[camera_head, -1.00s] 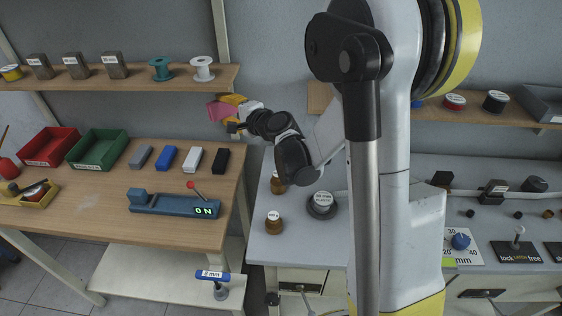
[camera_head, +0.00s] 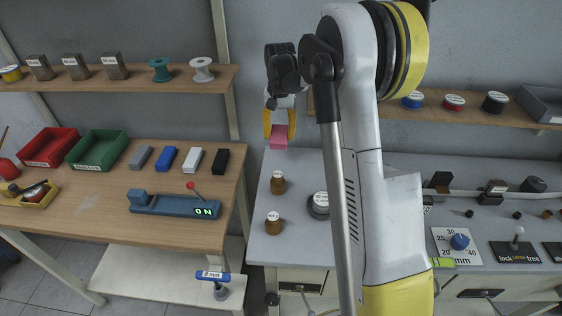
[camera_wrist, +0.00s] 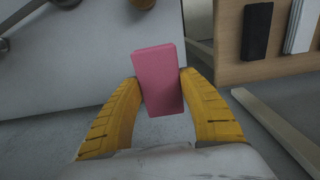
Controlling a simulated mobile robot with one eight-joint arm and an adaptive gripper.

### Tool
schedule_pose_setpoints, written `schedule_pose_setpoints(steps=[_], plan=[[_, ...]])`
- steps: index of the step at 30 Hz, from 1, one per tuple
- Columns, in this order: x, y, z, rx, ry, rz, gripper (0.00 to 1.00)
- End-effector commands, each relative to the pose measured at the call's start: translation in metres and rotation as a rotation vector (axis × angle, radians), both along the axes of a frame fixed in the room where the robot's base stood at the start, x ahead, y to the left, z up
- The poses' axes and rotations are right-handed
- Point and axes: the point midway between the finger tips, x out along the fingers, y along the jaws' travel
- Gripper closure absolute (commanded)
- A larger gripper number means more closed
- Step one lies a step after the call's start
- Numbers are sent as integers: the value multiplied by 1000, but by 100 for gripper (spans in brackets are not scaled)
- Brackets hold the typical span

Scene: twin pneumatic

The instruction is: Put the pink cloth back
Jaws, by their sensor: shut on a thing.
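The pink cloth (camera_head: 278,138) is a small pink block-like piece held between the yellow fingers of my gripper (camera_head: 280,124). In the head view it hangs below the gripper, in front of the grey wall at the back of the grey bench. In the wrist view the pink cloth (camera_wrist: 158,78) stands out between the two yellow fingertips (camera_wrist: 160,84), which press on its sides. Nothing else touches it.
The wooden table (camera_head: 90,205) at left bears grey, blue, white and black blocks, a red tray (camera_head: 50,147), a green tray (camera_head: 97,150) and a lever device (camera_head: 175,205). The grey bench (camera_head: 295,245) has brown bottles (camera_head: 277,182) below my gripper. Shelves line the wall.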

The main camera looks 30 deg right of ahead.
Motion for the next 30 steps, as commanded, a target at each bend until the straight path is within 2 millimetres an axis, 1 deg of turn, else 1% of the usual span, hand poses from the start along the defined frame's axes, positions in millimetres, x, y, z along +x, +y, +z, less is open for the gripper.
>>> schedule_pose_setpoints(steps=[2,5,9,16,19,21,22,23,26,27,29,30], plan=[[-3,-4,-4,-10,5,-4,76],[-4,-5,-20,-12,7,-4,76],[-4,-5,-49,-11,6,-5,76],[-4,-4,-76,-10,5,-5,76],[-3,-4,-92,-10,5,-5,76],[-4,-4,-99,-10,5,-5,76],[-4,-4,-99,-10,5,-5,76],[-4,-4,-99,-10,5,-5,80],[-4,-4,-98,-10,5,-5,81],[-4,-4,-98,-10,5,-5,49],[-4,-4,-98,-10,5,-5,32],[-4,-4,-98,-10,5,-5,32]])
